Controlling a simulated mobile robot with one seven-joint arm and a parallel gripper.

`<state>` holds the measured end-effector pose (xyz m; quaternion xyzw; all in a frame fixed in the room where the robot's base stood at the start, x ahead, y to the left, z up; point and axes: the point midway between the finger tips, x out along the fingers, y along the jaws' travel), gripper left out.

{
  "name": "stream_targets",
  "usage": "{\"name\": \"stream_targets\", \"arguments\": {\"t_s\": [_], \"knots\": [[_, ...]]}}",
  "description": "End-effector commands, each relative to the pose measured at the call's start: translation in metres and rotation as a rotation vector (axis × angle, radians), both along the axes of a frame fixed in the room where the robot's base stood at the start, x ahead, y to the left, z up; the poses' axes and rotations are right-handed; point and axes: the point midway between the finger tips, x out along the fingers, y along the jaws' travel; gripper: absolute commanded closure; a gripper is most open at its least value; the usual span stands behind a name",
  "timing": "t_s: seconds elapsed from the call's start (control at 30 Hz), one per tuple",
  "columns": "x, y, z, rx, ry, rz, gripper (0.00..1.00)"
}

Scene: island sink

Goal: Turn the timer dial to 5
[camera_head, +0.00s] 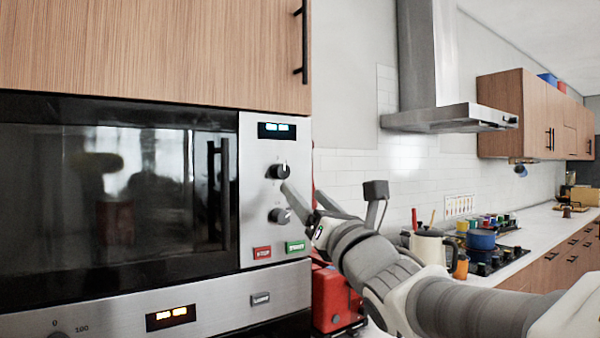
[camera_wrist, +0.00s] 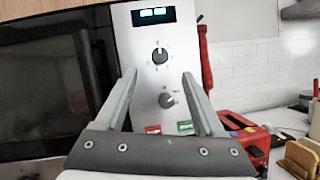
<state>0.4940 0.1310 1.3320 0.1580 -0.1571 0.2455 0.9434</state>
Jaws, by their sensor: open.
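The microwave's control panel has two round dials, an upper dial (camera_head: 278,171) and a lower dial (camera_head: 279,215). They also show in the wrist view, the upper dial (camera_wrist: 160,56) with its pointer about upright and the lower dial (camera_wrist: 166,100) with its pointer tilted toward the upper right. The markings are too small to read, so I cannot tell which one is the timer. My gripper (camera_head: 300,189) is open and empty in front of the panel. In the wrist view, its fingertips (camera_wrist: 158,74) straddle the space between the dials, apparently short of the panel.
Below the dials are a red stop button (camera_head: 262,253) and a green start button (camera_head: 295,247). The black door handle (camera_head: 218,195) stands out left of the panel. A red appliance (camera_head: 335,297) is at the lower right of the microwave, with a white kettle (camera_head: 430,248) beyond.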

Motion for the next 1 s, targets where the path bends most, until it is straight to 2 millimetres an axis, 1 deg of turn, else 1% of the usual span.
{"name": "stream_targets", "arguments": {"t_s": [0.03, 0.3, 0.5, 0.7, 0.93, 0.97, 1.0], "knots": [[0.010, 0.005, 0.004, 0.000, 0.002, 0.001, 0.29], [0.052, 0.026, 0.024, 0.000, 0.001, 0.001, 0.29], [0.073, 0.036, 0.033, 0.001, 0.001, -0.001, 0.29], [0.081, 0.040, 0.036, 0.001, 0.001, -0.001, 0.29], [0.081, 0.040, 0.036, 0.001, 0.002, -0.001, 0.29], [0.081, 0.040, 0.036, 0.001, 0.002, -0.001, 0.31], [0.081, 0.040, 0.036, 0.001, 0.002, -0.001, 0.38]]}}
